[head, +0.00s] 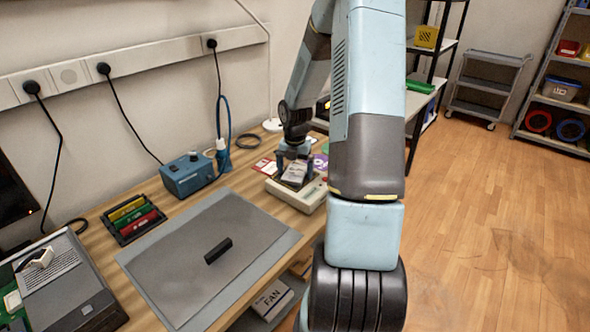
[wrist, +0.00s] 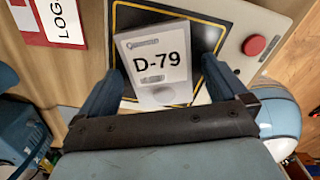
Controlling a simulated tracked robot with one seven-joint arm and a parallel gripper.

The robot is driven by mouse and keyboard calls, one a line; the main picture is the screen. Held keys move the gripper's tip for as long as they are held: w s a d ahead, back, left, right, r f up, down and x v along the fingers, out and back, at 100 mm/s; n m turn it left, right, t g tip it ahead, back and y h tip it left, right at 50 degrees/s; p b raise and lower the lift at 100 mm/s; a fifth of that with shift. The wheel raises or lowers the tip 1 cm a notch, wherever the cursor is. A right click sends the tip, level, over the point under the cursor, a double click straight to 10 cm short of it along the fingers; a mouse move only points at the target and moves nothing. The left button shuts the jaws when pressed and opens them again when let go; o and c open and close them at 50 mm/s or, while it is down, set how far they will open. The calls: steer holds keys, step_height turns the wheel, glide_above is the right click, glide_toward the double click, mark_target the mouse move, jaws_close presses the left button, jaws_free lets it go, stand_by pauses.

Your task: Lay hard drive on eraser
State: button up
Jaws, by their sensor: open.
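In the head view the drive (head: 295,173) appears to rest on top of the eraser (head: 309,196), at the table's right part. My gripper (wrist: 161,68) is open, with one finger on each side of the drive. In the head view my gripper (head: 294,155) is right above the eraser. The drive's near end and underside are partly hidden.
A grey mat (head: 175,262) with a small black block (head: 218,250) lies left of the eraser. A blue power box (head: 187,175) and a black rack (head: 133,217) of coloured modules stand behind the mat. A red-and-white LOG card (wrist: 62,22) lies beside the eraser.

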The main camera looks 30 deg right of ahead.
mark_target(295, 172)
step_height(295, 172, up, 11)
steer(key=s+a+r+m+t+h, duration=0.1)
steer(key=s+a+r+m, duration=0.5)
steer(key=r, duration=0.4)
steer(key=s+a+r+m+t, duration=0.1)
steer(key=s+a+r+m, duration=0.2)
steer(key=s+m, duration=0.3)
steer(key=s+a+r+m+t, duration=0.2)
steer(key=s+a+r+m, duration=0.2)
steer(key=s+m, duration=0.3)
steer(key=s+a+r+m+t+y, duration=0.1)
steer(key=s+a+r+m, duration=0.2)
steer(key=s+a+m, duration=0.2)
steer(key=shift+s+a+r+m+t, duration=0.35)
steer(key=shift+s+m, duration=0.5)
steer(key=shift+m, duration=0.35)
stand_by(0.3)
